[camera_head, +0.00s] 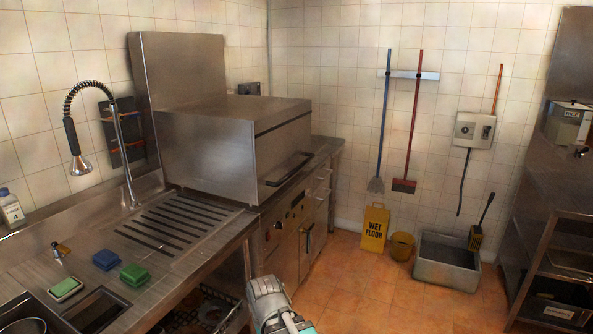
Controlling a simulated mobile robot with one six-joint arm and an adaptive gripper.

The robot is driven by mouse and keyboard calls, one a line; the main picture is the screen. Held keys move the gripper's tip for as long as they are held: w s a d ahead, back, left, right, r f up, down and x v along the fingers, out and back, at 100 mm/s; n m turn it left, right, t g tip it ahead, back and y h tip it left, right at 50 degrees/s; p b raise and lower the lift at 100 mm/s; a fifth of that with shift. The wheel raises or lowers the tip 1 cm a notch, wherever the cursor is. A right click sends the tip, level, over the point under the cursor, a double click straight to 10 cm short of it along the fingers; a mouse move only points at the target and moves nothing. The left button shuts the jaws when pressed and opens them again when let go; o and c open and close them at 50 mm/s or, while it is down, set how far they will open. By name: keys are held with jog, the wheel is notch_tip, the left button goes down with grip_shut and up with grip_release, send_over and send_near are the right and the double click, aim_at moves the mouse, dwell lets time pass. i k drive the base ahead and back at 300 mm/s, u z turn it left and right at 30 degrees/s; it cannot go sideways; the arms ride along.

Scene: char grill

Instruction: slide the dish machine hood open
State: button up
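The dish machine hood (210,153) is a boxy stainless steel cover, sitting low on the counter against a tall steel back panel (180,72). A dark bar handle (289,169) runs along the lower part of its right-hand face. My arm shows at the bottom centre of the picture, below and in front of the counter and well apart from the handle. A grey and white part of it points up toward the machine. The fingertips cannot be made out, so I cannot tell whether my gripper is open or shut.
A slotted drainboard (172,232), spray faucet (121,150) and sponges (107,260) lie left of the hood. A yellow wet floor sign (375,229), bucket (402,246) and floor basin (447,262) stand by the back wall. Steel shelving (560,225) is at right. The tiled floor between is clear.

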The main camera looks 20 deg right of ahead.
aim_at(243, 148)
jog(key=u, duration=0.05)
jog(key=i, duration=1)
jog(key=z, duration=0.05)
